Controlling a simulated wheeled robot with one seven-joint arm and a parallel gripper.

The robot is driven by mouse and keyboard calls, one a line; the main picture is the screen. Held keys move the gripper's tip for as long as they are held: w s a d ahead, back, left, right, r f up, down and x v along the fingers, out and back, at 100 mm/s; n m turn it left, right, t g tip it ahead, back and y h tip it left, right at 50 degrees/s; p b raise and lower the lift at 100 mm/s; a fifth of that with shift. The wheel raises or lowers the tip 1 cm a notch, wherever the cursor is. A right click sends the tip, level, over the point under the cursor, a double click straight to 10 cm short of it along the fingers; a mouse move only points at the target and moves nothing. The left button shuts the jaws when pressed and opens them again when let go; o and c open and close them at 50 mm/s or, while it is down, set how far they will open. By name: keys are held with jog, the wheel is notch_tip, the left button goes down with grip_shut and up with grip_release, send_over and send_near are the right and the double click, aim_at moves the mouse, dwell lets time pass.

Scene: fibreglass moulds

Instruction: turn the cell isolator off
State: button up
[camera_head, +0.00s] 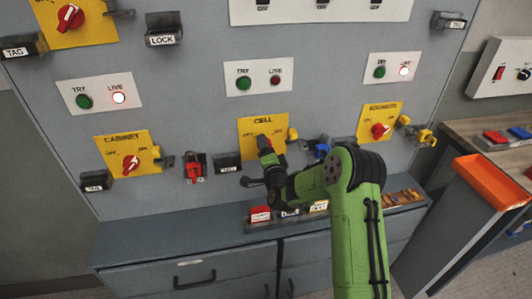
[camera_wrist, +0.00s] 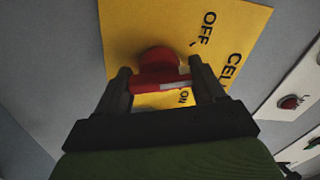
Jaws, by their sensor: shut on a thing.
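The yellow cell isolator plate (camera_head: 251,125) is in the middle of the grey board, its red rotary handle mostly hidden behind my gripper (camera_head: 265,146). In the wrist view, the red handle (camera_wrist: 157,64) sits between the two dark fingers of my gripper (camera_wrist: 161,82), which are shut on it. A white mark shows on the handle's bar near the ON label. The OFF label is farther up the plate (camera_wrist: 238,22). Above the plate, the cell lamp panel (camera_head: 258,74) has a green TRY button and a dark red LIVE lamp.
The cabinet isolator (camera_head: 130,164) is to the left and another yellow isolator (camera_head: 379,130) to the right; LIVE lamps above both glow. A red padlock (camera_head: 195,167) and blue lock (camera_head: 322,151) flank the cell plate. Grey drawers (camera_head: 185,272) stand below. An orange bin (camera_head: 490,180) is right.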

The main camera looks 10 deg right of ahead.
jog(key=n+b, duration=0.3)
jog(key=n, duration=0.2)
jog(key=shift+f+b, duration=0.15)
jog(key=shift+b, duration=0.25)
jog(key=shift+n, duration=0.3)
jog(key=o, duration=1)
jog(key=shift+o, duration=0.2)
jog(key=shift+s, duration=0.1)
jog(key=s, duration=1.5)
jog(key=shift+s+b, duration=0.3)
